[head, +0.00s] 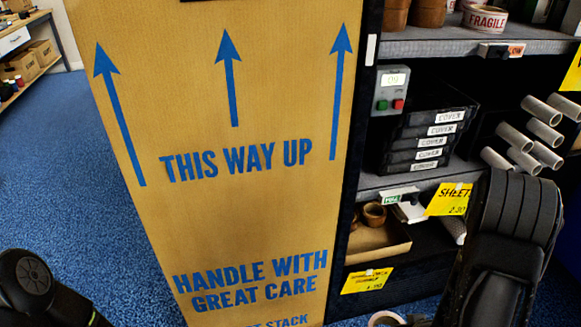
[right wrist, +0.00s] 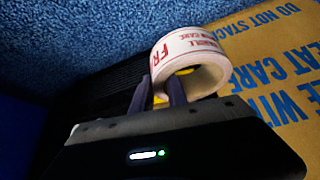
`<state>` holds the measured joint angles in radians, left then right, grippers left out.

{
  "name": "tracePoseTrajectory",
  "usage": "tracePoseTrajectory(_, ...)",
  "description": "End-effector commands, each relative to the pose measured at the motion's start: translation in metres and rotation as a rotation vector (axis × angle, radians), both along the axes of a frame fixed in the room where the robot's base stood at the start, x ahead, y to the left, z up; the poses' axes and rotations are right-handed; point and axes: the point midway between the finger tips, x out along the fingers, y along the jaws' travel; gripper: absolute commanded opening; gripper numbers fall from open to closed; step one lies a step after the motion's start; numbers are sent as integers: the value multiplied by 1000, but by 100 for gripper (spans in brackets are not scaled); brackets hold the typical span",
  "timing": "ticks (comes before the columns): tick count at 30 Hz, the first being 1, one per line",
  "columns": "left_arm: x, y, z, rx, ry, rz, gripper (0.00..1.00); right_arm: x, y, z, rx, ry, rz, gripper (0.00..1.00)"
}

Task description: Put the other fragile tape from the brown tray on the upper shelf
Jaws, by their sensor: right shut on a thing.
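A white fragile tape with red print (right wrist: 190,62) is in the jaws of my right gripper (right wrist: 158,90), which is shut on the roll's wall. In the head view the roll (head: 384,319) shows only partly at the bottom edge, low in front of the shelving. Another fragile tape (head: 485,19) lies on the upper shelf (head: 450,44) at the top right. The brown tray (head: 400,247) stands on the low shelf with brown rolls (head: 374,213) at its back. My left gripper is out of view; only part of my left arm shows.
A tall carton (head: 245,100) stands left of the shelving. The middle shelf holds a stack of black boxes (head: 430,130), a control box (head: 391,90) and pale tubes (head: 545,130). Brown rolls (head: 428,12) stand on the upper shelf left of the tape. Blue carpet is clear at left.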

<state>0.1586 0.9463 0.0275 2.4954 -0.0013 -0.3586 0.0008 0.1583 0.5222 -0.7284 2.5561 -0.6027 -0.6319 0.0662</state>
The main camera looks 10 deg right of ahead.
Motion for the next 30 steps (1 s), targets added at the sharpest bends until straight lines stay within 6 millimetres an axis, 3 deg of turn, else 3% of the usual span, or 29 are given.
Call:
tracePoseTrajectory(2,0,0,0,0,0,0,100,0,0,0,0,-1,0,0)
tracePoseTrajectory(12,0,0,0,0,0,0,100,47,12,26,-1,-7,102,0)
tracePoseTrajectory(21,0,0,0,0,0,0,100,92,39,64,-1,-5,224,0)
tracePoseTrajectory(30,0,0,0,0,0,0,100,116,63,95,-1,-3,306,0)
